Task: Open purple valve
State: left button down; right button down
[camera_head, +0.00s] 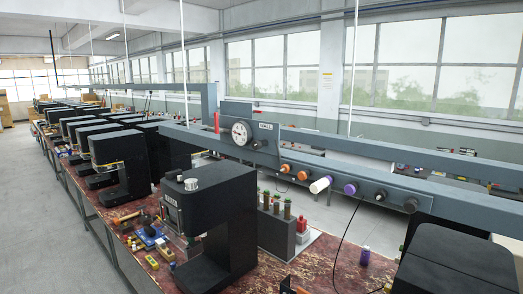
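The purple valve (351,188) is a small round purple knob on the front of a long grey-blue beam that runs above the workbench, right of centre. A white cylindrical knob (320,185) sticks out just left of it, and a dark knob (380,195) sits to its right. Two orange knobs (303,176) are further left on the same beam. The knob is too small for me to tell how far it is turned. Neither of my grippers is in view, and nothing is seen touching the purple valve.
A round gauge (241,133) is on the beam. Below stands a worn red-brown bench (325,262) with a black machine (222,225), another dark machine (455,262) at lower right, and a small purple bottle (365,256). A thin black cable hangs beside the valve. Grey floor is clear at left.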

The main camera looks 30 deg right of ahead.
aim_at(351, 190)
jog(key=z, duration=1.8)
jog(key=k, duration=0.5)
jog(key=u, duration=0.7)
jog(key=i, duration=0.3)
jog(key=z, duration=0.3)
